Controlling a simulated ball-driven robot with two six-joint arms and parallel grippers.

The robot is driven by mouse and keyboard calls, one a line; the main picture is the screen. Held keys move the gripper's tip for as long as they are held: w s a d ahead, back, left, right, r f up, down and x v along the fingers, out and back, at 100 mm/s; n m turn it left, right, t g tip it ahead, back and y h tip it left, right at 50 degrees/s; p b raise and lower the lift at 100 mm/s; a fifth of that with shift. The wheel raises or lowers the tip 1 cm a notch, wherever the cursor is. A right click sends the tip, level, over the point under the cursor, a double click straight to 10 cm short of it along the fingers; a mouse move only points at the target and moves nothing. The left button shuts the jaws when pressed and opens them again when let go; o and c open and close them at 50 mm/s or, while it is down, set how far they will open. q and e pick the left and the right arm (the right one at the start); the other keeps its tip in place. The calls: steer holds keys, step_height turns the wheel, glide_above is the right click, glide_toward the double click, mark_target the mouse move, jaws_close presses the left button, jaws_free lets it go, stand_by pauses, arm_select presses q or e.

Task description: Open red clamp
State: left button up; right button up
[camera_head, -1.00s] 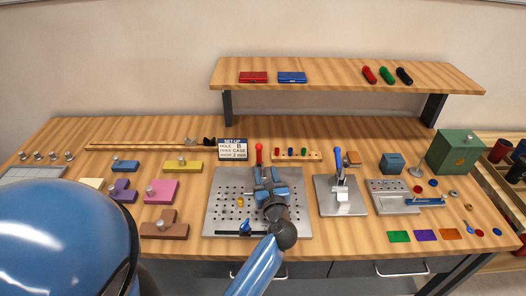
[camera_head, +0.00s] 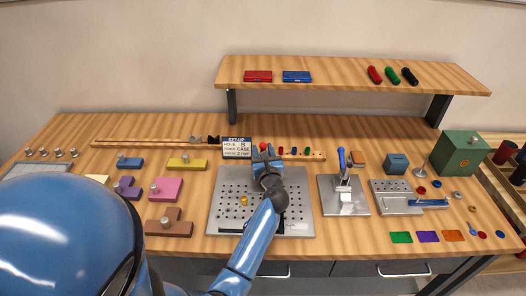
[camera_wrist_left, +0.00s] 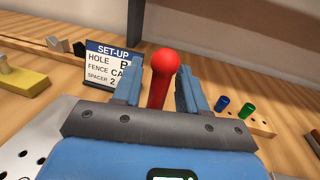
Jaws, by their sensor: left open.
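The red clamp's handle (camera_head: 263,146) shows as a small red tip at the back of the perforated metal plate (camera_head: 223,190). In the left wrist view the red handle (camera_wrist_left: 161,78) stands nearly upright with a rounded knob. My left gripper (camera_head: 264,153) is open, with one finger on each side of the handle. The wrist view shows gaps between the handle and both fingers. The clamp's base and lower parts are hidden behind my gripper and arm. My right gripper is not in view.
The set-up card (camera_head: 237,147) stands close left of the gripper, and a wooden peg strip (camera_head: 310,155) lies close right. A press with a blue handle (camera_head: 342,160) stands further right. Colored blocks lie left of the plate. A shelf (camera_head: 350,75) hangs above the back.

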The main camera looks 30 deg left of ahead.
arm_select(q)
steer(key=shift+c, duration=0.4)
jaws_close()
